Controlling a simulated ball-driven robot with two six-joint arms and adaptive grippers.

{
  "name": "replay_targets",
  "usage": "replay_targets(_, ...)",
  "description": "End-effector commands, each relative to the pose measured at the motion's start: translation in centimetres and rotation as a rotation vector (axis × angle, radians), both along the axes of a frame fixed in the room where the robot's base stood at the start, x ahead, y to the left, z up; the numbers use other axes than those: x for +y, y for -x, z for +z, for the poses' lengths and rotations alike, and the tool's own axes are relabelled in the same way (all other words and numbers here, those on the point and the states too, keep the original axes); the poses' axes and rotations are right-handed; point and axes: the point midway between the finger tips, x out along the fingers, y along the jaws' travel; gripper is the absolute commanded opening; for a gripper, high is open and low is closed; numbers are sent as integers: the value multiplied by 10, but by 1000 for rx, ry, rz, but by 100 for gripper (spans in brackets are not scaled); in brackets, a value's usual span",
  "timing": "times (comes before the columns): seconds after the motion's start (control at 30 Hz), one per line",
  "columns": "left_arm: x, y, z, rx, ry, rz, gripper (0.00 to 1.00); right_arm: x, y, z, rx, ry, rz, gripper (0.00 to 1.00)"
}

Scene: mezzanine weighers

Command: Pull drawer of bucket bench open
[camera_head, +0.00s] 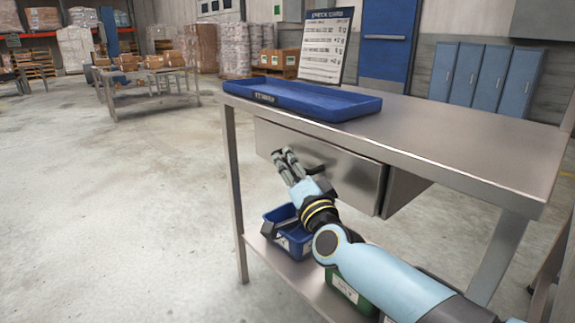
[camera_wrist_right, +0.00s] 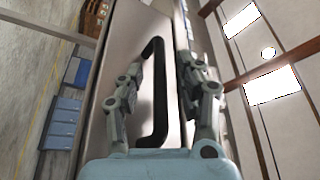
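The bucket bench (camera_head: 450,135) is a steel table with a grey metal drawer (camera_head: 345,170) under its top. The drawer front also fills the middle of the right wrist view (camera_wrist_right: 133,45). Its black bar handle (camera_wrist_right: 158,95) lies between the two fingers of my right gripper (camera_wrist_right: 167,56), with gaps visible beside it. In the head view, my right gripper (camera_head: 284,160) is in front of the drawer, at the handle (camera_head: 315,169). It looks open; contact with the handle cannot be told. Whether the drawer stands slightly out is unclear. My left gripper is not in view.
A blue tray (camera_head: 330,105) and a sign board (camera_head: 326,45) are on the bench top. A blue bucket (camera_head: 290,238) and a green one (camera_head: 350,292) stand on the lower shelf, below my right arm. The floor left of the bench is clear.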

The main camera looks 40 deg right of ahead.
Motion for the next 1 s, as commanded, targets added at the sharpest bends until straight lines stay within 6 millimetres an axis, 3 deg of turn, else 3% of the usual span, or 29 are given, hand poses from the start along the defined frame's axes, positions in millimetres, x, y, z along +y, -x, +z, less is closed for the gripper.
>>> replay_targets(0.13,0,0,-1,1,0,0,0,-3,-12,2,1,1,1,36)
replay_targets(0.43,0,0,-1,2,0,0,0,-3,-13,2,2,1,1,36)
replay_targets(0.7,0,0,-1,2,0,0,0,-3,-13,2,2,1,1,1)
replay_targets(1.0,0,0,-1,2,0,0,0,-3,-13,2,2,2,1,0)
